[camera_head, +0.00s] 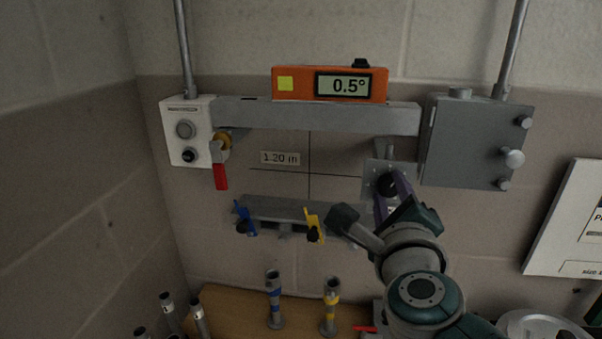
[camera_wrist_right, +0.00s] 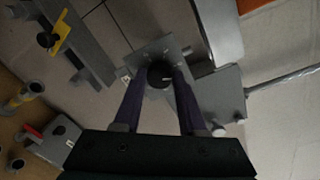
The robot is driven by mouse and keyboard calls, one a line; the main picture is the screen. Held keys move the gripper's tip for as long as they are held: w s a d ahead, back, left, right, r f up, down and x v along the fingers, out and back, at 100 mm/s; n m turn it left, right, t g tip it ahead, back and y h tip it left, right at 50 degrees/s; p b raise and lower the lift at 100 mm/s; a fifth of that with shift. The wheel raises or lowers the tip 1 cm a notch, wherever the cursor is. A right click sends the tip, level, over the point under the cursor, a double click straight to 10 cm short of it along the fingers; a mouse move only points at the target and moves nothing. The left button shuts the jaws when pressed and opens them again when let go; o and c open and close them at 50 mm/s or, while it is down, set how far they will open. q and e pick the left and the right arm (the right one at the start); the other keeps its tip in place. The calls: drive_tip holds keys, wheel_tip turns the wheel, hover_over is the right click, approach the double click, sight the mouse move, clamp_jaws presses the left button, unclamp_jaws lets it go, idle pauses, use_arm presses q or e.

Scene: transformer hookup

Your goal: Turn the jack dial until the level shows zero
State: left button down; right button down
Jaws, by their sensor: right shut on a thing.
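The orange level (camera_head: 330,83) sits on top of the grey horizontal beam (camera_head: 320,114), and its display reads 0.5°. The black jack dial (camera_head: 387,185) is on a small grey plate under the beam's right end. My right gripper (camera_head: 393,188) reaches up to it from the lower right. In the right wrist view the purple fingers of my right gripper (camera_wrist_right: 160,80) are shut on the dark round dial (camera_wrist_right: 160,73), one finger on each side. The fingers hide part of the dial's rim. My left gripper is not in view.
A white switch box (camera_head: 187,130) with a red-handled lever (camera_head: 220,175) is at the left. A grey box (camera_head: 473,142) with side knobs is at the right. A lower bracket (camera_head: 285,208) carries blue and yellow clamps. Upright posts (camera_head: 274,300) stand on the wooden surface below.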

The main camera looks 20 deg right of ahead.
drive_tip(key=shift+n+p, duration=0.45)
drive_tip(key=shift+n, duration=1.55)
drive_tip(key=shift+c, duration=2.3)
unclamp_jaws()
drive_tip(key=shift+h, duration=0.3)
